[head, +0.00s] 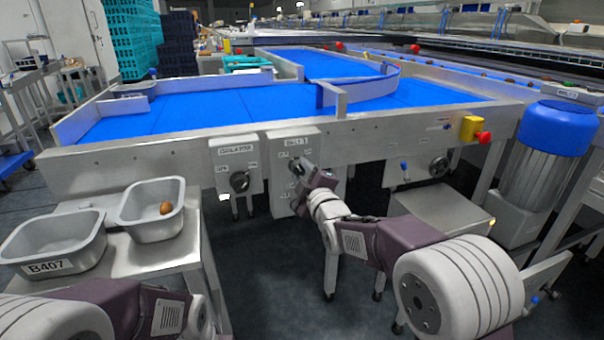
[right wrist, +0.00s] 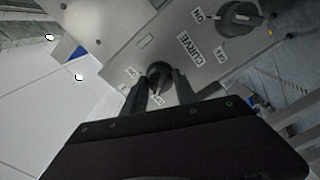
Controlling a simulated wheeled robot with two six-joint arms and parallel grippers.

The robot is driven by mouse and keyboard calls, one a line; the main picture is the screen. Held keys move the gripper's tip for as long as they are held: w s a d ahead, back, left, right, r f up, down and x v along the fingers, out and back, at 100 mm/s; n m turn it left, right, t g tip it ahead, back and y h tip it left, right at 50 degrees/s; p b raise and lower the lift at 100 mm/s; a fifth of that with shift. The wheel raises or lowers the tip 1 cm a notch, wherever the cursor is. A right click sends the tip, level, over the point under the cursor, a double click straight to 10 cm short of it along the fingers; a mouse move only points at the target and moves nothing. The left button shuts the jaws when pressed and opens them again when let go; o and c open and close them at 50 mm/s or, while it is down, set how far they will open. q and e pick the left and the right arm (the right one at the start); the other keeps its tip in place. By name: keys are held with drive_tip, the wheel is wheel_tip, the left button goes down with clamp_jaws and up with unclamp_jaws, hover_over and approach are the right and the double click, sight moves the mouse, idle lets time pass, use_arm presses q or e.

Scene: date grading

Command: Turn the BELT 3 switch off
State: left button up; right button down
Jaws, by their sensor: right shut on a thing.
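The BELT 3 panel (head: 279,190) is a grey box on the front of the blue conveyor, with the BELT 3 label (head: 296,141) at its top. My right gripper (head: 300,168) is at the panel just below that label. In the right wrist view, my right gripper (right wrist: 159,84) is shut on a dark round knob, the BELT 3 switch (right wrist: 158,71), with ON and OFF marks beside it. The fingers cover part of the knob, and I cannot tell which way it points. My left arm shows at the lower left, but its gripper is out of view.
A CURVE label (right wrist: 188,47) and a second dark knob (right wrist: 240,17) share the panel. A neighbouring panel (head: 225,161) has another knob (head: 239,181). A red stop button (head: 484,138) is further right. Metal trays (head: 52,262) stand at the left.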

drive_tip(key=shift+n, duration=1.5)
drive_tip(key=c, duration=1)
unclamp_jaws()
drive_tip(key=shift+o, duration=0.2)
drive_tip(key=shift+s, duration=0.1)
drive_tip(key=p+v, duration=0.2)
drive_tip(key=v, duration=0.7)
